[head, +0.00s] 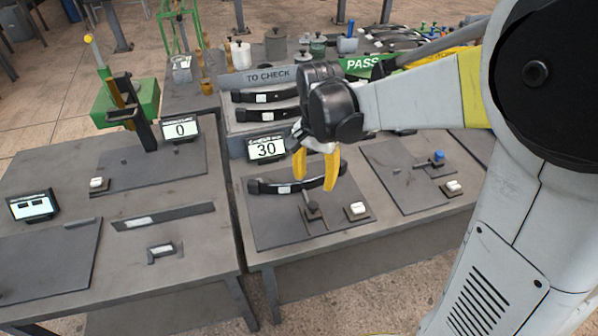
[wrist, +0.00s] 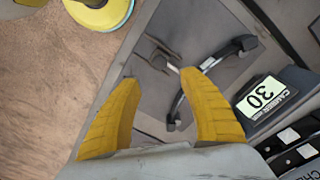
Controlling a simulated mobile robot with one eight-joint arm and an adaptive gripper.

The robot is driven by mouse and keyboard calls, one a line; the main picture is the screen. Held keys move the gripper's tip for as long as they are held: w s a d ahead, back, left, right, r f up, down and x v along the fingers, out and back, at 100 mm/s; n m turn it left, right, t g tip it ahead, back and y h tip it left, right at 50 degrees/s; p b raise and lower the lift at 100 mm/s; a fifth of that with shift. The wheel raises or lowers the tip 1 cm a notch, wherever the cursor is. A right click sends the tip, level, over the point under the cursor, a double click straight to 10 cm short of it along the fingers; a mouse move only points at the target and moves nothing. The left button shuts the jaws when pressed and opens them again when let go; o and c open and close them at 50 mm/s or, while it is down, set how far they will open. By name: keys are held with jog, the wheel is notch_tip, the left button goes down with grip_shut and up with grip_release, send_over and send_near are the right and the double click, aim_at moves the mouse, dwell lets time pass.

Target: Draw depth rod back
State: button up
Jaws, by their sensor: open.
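The depth rod (head: 306,197) is a thin pale rod standing out of a small dark block (head: 313,212) on the plate in front of the curved dark leaf spring (head: 268,187). In the wrist view the rod (wrist: 173,68) shows near the tip of the right finger, with its forked block (wrist: 157,56) beyond the fingertips. My gripper (head: 315,184) is open and empty, its yellow fingers pointing down above the spring and rod. In the wrist view the gripper (wrist: 159,80) has its fingertips either side of bare plate. Whether a finger touches the rod, I cannot tell.
The camber display (head: 266,148) reads 30 behind the spring. A white button (head: 357,208) sits right of the rod block. Another station with a blue knob (head: 437,157) stands further right. Racks of springs lie behind. The plate's front is clear.

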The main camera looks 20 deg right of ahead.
aim_at(313, 205)
notch_tip(313, 205, down, 10)
jog(key=b, duration=0.4)
jog(key=shift+s+f, duration=0.1)
jog(key=shift+f, duration=0.05)
